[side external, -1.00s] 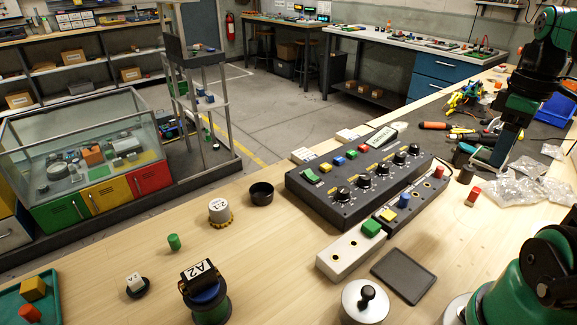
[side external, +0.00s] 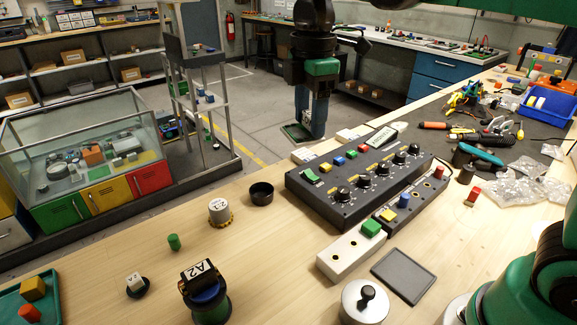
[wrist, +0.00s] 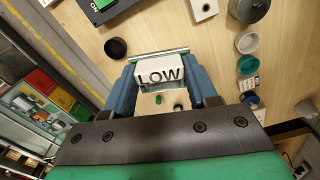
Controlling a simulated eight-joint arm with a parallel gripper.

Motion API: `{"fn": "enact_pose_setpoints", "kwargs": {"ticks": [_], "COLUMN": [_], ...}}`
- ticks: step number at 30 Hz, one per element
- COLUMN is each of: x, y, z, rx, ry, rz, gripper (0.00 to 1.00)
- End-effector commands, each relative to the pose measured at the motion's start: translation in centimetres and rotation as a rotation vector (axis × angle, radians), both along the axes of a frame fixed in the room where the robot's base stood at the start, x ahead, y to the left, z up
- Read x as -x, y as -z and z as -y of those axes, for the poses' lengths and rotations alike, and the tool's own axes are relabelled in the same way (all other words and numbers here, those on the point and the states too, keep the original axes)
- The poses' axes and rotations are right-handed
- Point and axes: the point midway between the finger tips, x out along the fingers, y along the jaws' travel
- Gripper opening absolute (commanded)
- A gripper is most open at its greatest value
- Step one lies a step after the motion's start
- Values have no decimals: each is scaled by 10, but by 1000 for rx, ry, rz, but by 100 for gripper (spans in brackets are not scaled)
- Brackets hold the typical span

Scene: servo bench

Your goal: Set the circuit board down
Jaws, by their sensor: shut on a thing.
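My gripper (side external: 312,120) hangs at the back of the side view, beyond the black control box. It is shut on a flat green piece (side external: 297,133), which I take to be the circuit board. The rest of the held thing is hidden. In the side view it shows against the floor, and its height is hard to tell.
The black control box (side external: 355,180) stands mid-bench, with a white switch strip (side external: 350,254) before it. A flat dark pad (side external: 403,276) lies bare beside a metal lidded pot (side external: 365,302). A black cup (side external: 261,193) and labelled spools stand left.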

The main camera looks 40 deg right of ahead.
Motion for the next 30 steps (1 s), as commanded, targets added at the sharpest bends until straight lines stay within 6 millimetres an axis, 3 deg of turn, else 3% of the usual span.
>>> {"fn": "enact_pose_setpoints", "kwargs": {"ticks": [1,3,9,14,24,30], "x": [-4,-6,-7,-7,-7,-7], "y": [2,4,10,34,119,159], "z": [-21,-44,-77,-80,-79,-79], "rx": [0,0,1,1,1,1], "ry": [-71,-146,-254,-264,-261,-260], "rz": [0,0,0,0,1,1], "gripper": [1,1,1,1,1,1]}}
